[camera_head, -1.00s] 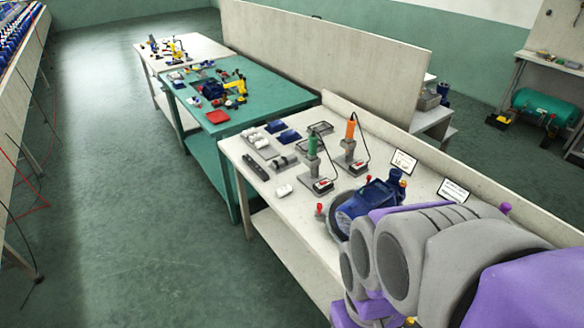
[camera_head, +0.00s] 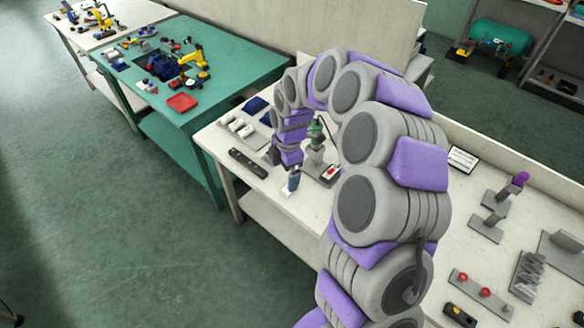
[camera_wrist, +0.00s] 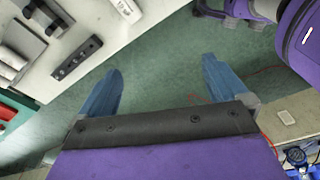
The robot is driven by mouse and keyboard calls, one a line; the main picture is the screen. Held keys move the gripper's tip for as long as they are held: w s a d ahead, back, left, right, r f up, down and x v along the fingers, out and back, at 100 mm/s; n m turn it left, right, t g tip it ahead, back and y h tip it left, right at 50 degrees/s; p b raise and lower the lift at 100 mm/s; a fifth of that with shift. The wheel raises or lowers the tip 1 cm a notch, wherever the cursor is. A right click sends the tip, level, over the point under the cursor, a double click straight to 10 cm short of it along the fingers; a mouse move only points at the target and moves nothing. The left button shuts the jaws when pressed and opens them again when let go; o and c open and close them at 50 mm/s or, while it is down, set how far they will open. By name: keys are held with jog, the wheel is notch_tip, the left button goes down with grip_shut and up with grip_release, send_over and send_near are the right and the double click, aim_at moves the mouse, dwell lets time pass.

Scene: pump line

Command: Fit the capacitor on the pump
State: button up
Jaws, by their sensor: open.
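My gripper (camera_head: 293,180) is open and empty, low over the front edge of the white bench. In the wrist view its two blue fingers (camera_wrist: 162,85) stand wide apart with green floor between them. A small white piece (camera_head: 286,191) shows just below the gripper in the head view; a white piece (camera_wrist: 125,8) is at the top of the wrist view. White cylinders (camera_head: 240,126) lie on the bench to the left; they may be capacitors. The pump is not visible now; my arm covers that part of the bench.
A dark bar (camera_head: 248,162) lies near the bench's front edge, left of my gripper. A green-handled tool stand (camera_head: 316,140) is close behind it. A green table (camera_head: 215,90) with a red tray (camera_head: 182,102) adjoins on the left.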

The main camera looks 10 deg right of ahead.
aim_at(286, 187)
jog(key=w+f+n, duration=0.1)
jog(key=w+f, duration=0.1)
jog(key=f, duration=0.1)
jog(key=w+f+n, duration=0.2)
jog(key=w+d+f+n+h+p, duration=0.1)
jog(key=w+f, duration=0.1)
jog(key=f, duration=0.1)
jog(key=shift+w+f, duration=0.1)
jog(key=shift+f, duration=0.25)
jog(key=shift+d+f+n, duration=0.2)
jog(key=shift+f+n, duration=0.05)
jog(key=shift+n, duration=0.15)
jog(key=shift+w+d+f, duration=0.1)
jog(key=shift+d+f, duration=0.05)
jog(key=shift+d, duration=0.35)
jog(key=shift+d+f, duration=0.15)
jog(key=shift+d, duration=0.35)
jog(key=shift+f, duration=0.4)
jog(key=shift+a+f, duration=0.75)
jog(key=shift+a, duration=0.05)
jog(key=shift+f+b, duration=0.3)
jog(key=shift+d+f, duration=0.55)
jog(key=shift+f, duration=0.2)
jog(key=shift+d, duration=0.15)
jog(key=shift+a+b, duration=0.3)
jog(key=shift+a, duration=0.45)
